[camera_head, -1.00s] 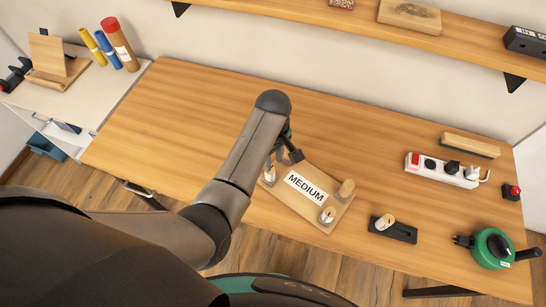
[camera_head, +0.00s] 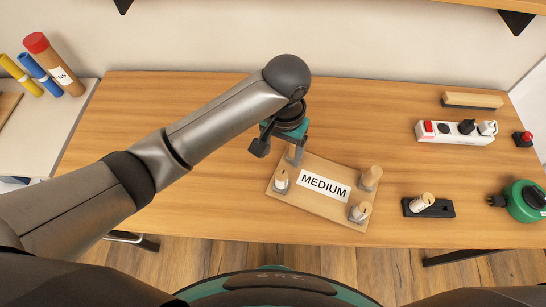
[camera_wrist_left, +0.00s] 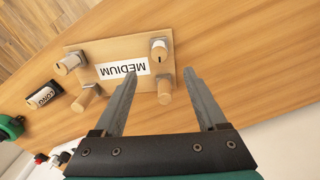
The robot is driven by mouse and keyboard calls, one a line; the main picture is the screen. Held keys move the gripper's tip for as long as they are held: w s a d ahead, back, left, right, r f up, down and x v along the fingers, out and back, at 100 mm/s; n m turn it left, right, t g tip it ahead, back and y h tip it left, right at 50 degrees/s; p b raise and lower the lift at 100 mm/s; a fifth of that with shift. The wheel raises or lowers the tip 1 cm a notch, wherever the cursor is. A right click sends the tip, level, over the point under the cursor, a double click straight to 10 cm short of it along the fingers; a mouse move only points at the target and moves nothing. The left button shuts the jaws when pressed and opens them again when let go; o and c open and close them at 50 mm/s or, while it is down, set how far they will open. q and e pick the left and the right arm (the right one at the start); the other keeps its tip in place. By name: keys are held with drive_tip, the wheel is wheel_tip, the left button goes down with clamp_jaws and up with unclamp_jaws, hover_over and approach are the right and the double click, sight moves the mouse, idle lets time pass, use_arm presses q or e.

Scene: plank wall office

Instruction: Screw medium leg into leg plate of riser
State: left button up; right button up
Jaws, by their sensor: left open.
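The riser is a wooden board (camera_head: 318,207) with a white "MEDIUM" label, lying on the table. Short wooden legs stand up at its corners; in the wrist view the board (camera_wrist_left: 115,52) has one at each corner. The leg (camera_wrist_left: 165,90) at the corner nearest my left gripper appears between the open fingers, just past their tips; whether it touches its leg plate fully I cannot tell. My left gripper (camera_head: 278,152) is over the board's far left corner, open and holding nothing, and hides that leg in the head view. My right gripper is not in view.
A black holder (camera_head: 442,211) with a leg (camera_head: 424,201) stands right of the board; its label reads "LONG" in the wrist view. A power strip (camera_head: 455,133), wooden block (camera_head: 472,100), green cable reel (camera_head: 524,201) and red button (camera_head: 523,138) are further right. The table's left is clear.

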sight(281, 176)
use_arm(q)
wheel_tip(281, 176, down, 13)
drive_tip(key=b, duration=0.2)
drive_tip(key=shift+f+b, duration=0.15)
drive_tip(key=shift+b, duration=0.2)
drive_tip(key=shift+d+f, duration=0.1)
drive_tip(key=shift+f, duration=0.7)
clamp_jaws()
drive_tip(key=c, duration=0.6)
unclamp_jaws()
clamp_jaws()
